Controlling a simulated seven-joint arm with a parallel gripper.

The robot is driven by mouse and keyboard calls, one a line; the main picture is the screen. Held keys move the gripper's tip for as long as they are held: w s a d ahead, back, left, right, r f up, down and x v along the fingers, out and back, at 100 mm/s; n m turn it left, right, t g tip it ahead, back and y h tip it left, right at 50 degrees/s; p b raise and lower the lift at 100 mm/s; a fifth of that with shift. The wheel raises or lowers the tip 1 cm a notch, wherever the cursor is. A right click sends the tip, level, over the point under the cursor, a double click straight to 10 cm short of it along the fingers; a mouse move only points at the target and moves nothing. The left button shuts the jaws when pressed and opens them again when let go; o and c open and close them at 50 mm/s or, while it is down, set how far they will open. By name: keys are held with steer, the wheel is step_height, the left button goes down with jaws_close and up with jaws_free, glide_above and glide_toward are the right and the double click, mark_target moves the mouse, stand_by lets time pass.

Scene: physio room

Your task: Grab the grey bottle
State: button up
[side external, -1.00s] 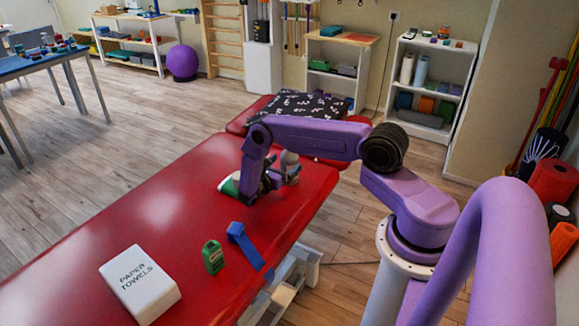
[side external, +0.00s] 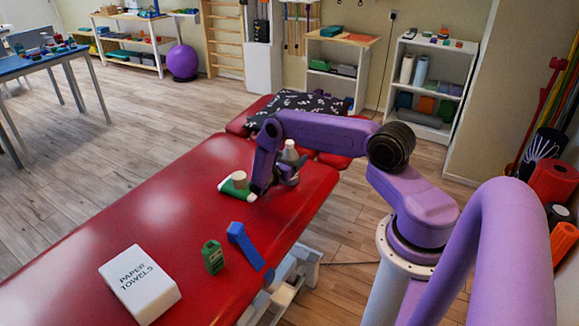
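The grey bottle (side external: 289,154) stands upright on the red treatment table (side external: 178,190), near its far right part. Only its pale top and upper body show clearly; its lower part is partly hidden by my gripper. My gripper (side external: 274,184) points down at the near left side of the bottle, low over the table. Its dark fingers overlap the bottle's lower part in this view. I cannot tell whether they are around it or beside it, or how far apart they are.
A black patterned cloth (side external: 297,108) lies behind. The table's left part is clear.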

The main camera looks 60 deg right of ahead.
steer(key=shift+c, duration=0.6)
steer(key=shift+r, duration=0.1)
steer(key=shift+r, duration=0.1)
